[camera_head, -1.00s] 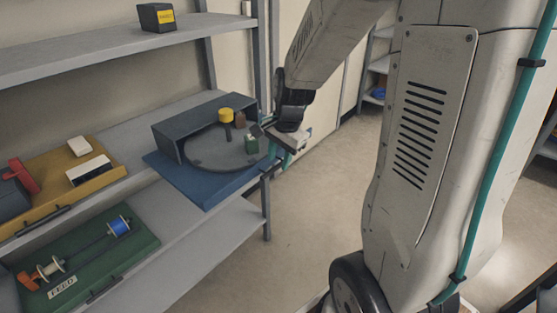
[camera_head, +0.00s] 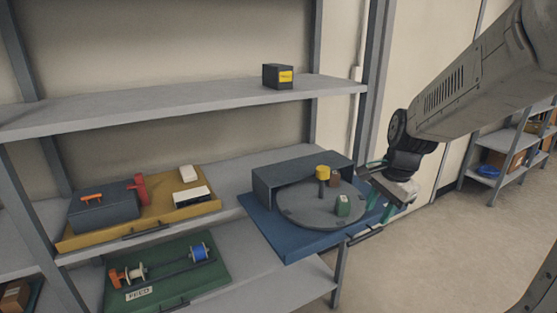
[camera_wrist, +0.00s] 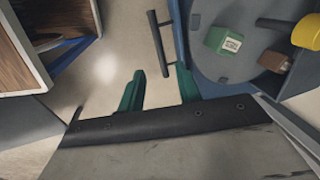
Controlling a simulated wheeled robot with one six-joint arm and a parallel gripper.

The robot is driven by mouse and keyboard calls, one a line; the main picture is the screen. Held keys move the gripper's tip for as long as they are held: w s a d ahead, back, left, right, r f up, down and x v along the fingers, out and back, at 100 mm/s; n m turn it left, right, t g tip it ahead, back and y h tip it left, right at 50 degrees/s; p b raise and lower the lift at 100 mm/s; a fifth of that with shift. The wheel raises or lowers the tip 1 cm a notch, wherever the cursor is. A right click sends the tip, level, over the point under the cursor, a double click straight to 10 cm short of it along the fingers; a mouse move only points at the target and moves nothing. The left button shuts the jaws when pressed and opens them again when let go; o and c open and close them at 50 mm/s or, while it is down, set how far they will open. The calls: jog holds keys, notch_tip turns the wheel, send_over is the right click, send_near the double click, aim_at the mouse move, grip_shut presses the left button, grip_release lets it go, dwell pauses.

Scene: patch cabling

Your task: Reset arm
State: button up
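My gripper (camera_wrist: 160,85) has two green fingers spread apart with nothing between them in the wrist view. In the head view my gripper (camera_head: 383,190) is at the right side of the blue board (camera_head: 290,254), close to the dark turntable (camera_head: 295,213). A small green labelled block (camera_head: 343,205) and a yellow-topped post (camera_head: 323,171) stand on the turntable. In the wrist view the green block (camera_wrist: 229,41), a brown block (camera_wrist: 273,61) and the yellow top (camera_wrist: 308,33) lie right of my fingers, apart from them. My arm reaches in from the upper right.
A grey shelf holds a yellow tray (camera_head: 150,226) and, lower, a green FEED tray (camera_head: 165,285) with spools. A black box (camera_head: 278,76) stands on the upper shelf. Open floor (camera_head: 440,260) is at the right; another rack (camera_head: 500,150) stands beyond.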

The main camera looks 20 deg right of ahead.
jog(key=s+a+r+n, duration=0.3)
jog(key=s+a+n, duration=0.2)
jog(key=s, duration=0.5)
jog(key=s+a+r+n, duration=0.4)
jog(key=s+a+n, duration=0.2)
jog(key=s+n, duration=0.4)
jog(key=shift+g+h, duration=0.3)
jog(key=shift+g, duration=0.1)
dwell(1.4)
